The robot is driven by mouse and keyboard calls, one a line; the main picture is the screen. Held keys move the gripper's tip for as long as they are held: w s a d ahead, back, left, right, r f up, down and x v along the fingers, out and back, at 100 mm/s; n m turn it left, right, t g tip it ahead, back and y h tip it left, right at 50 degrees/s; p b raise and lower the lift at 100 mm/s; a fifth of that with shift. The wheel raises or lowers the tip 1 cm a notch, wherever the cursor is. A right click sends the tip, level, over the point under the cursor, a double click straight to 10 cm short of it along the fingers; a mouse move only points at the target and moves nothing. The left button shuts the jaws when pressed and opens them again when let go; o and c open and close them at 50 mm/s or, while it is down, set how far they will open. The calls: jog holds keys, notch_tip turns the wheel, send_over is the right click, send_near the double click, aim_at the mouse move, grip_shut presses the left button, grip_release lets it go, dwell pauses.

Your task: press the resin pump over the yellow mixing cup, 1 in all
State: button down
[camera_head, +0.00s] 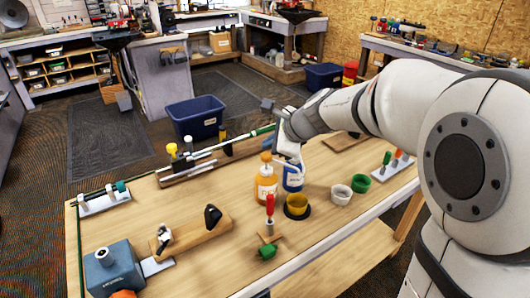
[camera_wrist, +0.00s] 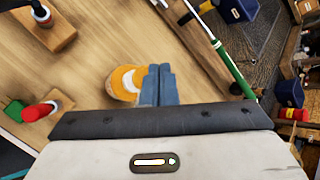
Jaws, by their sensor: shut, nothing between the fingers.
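Which one carries the resin pump is not clear. My gripper (camera_head: 288,152) is over the blue bottle and hides its top. In the wrist view the gripper (camera_wrist: 160,70) is shut and empty, with the orange bottle (camera_wrist: 122,84) beside its fingers on the left. The mixing cup does not show clearly there.
A red-handled tool (camera_head: 270,208) stands in front of the orange bottle. A golf club (camera_head: 232,143) lies across a wooden rest behind.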

aim_at(270, 156)
notch_tip(270, 156, up, 5)
jog(key=p, duration=0.4)
jog(key=shift+r+p, duration=0.1)
jog(key=shift+p, duration=0.2)
dwell(0.5)
jog(key=s+d+f+n+g+h, duration=0.1)
jog(key=s+d+f+n+h, duration=0.1)
jog(key=s+d+n, duration=0.3)
jog(key=s+d+f+n+g+h, duration=0.1)
jog(key=s+d+n, duration=0.4)
jog(key=s, duration=0.7)
jog(key=s+d+f+n+g+h, duration=0.1)
jog(key=s+d+f+n+h, duration=0.1)
jog(key=s+d+n, duration=0.3)
jog(key=s+n+h, duration=0.1)
jog(key=s+n, duration=0.1)
jog(key=s, duration=0.1)
jog(key=shift+s+f+n+h, duration=0.3)
jog(key=shift+s+f+n, duration=0.05)
jog(key=shift+n, duration=0.05)
